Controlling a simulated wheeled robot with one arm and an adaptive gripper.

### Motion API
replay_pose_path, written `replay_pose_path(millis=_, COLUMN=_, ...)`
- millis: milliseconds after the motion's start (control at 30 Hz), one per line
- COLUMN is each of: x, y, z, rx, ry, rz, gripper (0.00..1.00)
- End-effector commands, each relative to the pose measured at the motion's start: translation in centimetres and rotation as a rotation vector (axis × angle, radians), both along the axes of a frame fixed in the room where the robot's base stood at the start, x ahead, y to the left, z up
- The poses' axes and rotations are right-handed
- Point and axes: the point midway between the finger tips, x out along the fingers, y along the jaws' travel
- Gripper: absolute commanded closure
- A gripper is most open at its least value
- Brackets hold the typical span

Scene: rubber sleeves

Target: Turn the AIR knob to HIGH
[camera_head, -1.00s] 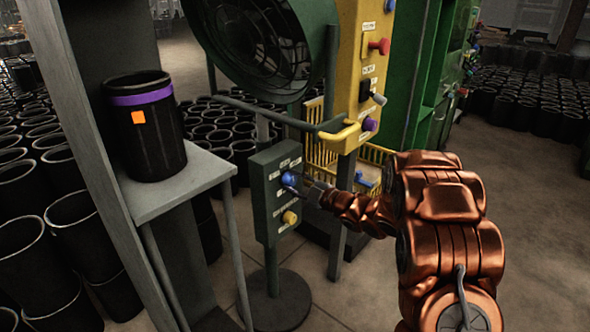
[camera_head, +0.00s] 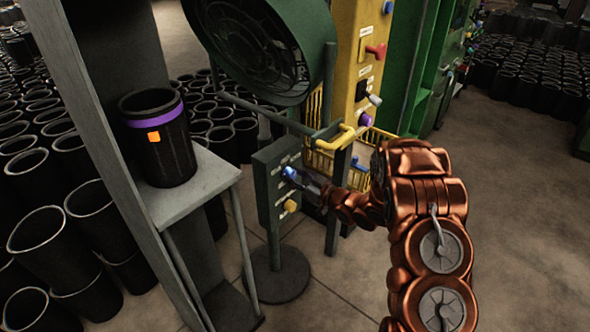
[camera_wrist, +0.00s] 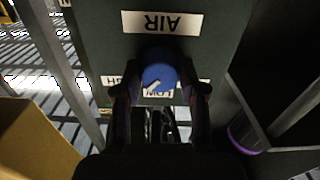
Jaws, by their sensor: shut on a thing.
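The blue AIR knob (camera_wrist: 158,70) is on the front of a dark green-grey control box (camera_head: 265,187). In the wrist view, the AIR label (camera_wrist: 162,22) appears upside down above it. My gripper (camera_wrist: 162,86) has one finger on each side of the knob and is shut on it. The knob's white mark (camera_wrist: 153,87) points to the lower left in that view, between the LOW label (camera_wrist: 158,93) and a partly hidden label at left (camera_wrist: 112,80). In the head view, my gripper (camera_head: 301,179) reaches the knob (camera_head: 289,172) from the right.
A yellow knob (camera_head: 290,206) is lower on the same box. A yellow panel (camera_head: 345,75) with several controls stands behind, beside a large fan (camera_head: 255,45). A black bin with a purple band (camera_head: 160,150) stands on a grey shelf (camera_head: 200,190) at left. Open floor lies right of my arm.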

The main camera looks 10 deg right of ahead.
Motion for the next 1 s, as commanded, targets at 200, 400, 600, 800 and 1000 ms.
replay_pose_path(millis=200, x=0.01, y=0.08, z=0.08, rx=0.061, ry=0.044, rz=0.001, gripper=0.94)
replay_pose_path(millis=400, x=0.03, y=0.08, z=0.00, rx=0.082, ry=0.059, rz=0.001, gripper=0.94)
replay_pose_path(millis=600, x=0.03, y=0.08, z=-0.02, rx=0.084, ry=0.061, rz=0.001, gripper=0.94)
replay_pose_path(millis=800, x=0.03, y=0.07, z=-0.01, rx=0.084, ry=0.060, rz=0.001, gripper=0.57)
replay_pose_path(millis=1000, x=0.03, y=0.00, z=0.00, rx=0.084, ry=0.060, rz=0.000, gripper=0.36)
